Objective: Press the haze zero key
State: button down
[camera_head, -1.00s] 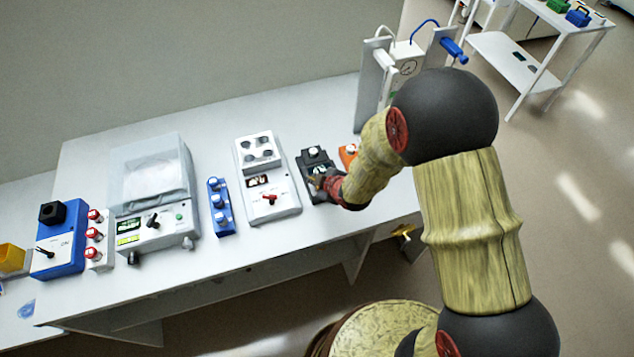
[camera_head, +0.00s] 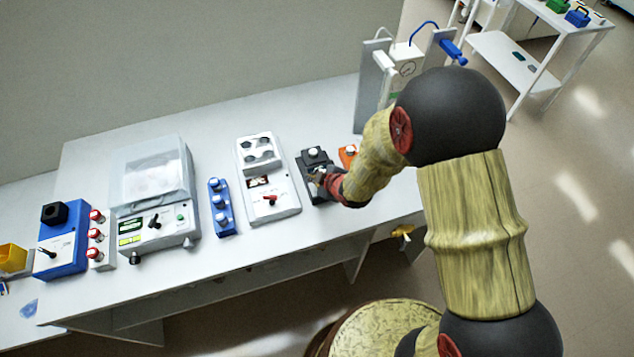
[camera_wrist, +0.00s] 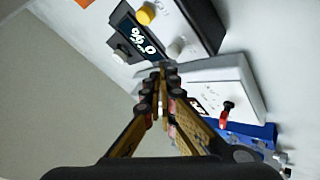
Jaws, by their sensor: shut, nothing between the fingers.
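A black instrument (camera_head: 309,158), seemingly the haze meter, stands on the bench near its right end. In the wrist view it shows a lit display (camera_wrist: 138,36), a yellow round key (camera_wrist: 146,13) and a pale round key (camera_wrist: 177,48). No label reading haze zero is legible. My gripper (camera_head: 318,181) is over the front part of this instrument and hides some of it. In the wrist view my gripper (camera_wrist: 158,75) is shut and empty, its tips close to the instrument's edge near the pale key. I cannot tell whether the tips touch anything.
A white instrument with a red knob (camera_head: 269,200) stands just left, then a blue unit (camera_head: 221,206) and a covered balance (camera_head: 150,235). A small orange unit (camera_head: 347,153) is close on the right. A grey upright frame (camera_head: 367,90) stands at the bench's right end.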

jog(key=shift+r+p, duration=1.45)
jog(key=shift+r, duration=1.05)
jog(key=s+d+f+m+g+h, duration=0.3)
jog(key=s+d+f+m, duration=0.15)
jog(key=s+d, duration=0.2)
jog(key=s+d+r+m+b, duration=0.3)
jog(key=s+r+b, duration=0.1)
jog(key=s+r, duration=0.3)
jog(key=s+d+r+m+h+b, duration=0.1)
jog(key=s+d+r+m+b, duration=0.2)
jog(key=s+d+r+b, duration=0.1)
jog(key=s+d+r+m+b, duration=0.3)
jog(key=s+r+m+b, duration=0.1)
jog(key=s+r, duration=0.5)
jog(key=shift+s+d+r+b, duration=0.3)
jog(key=shift+r+b, duration=0.45)
jog(key=shift+b, duration=0.1)
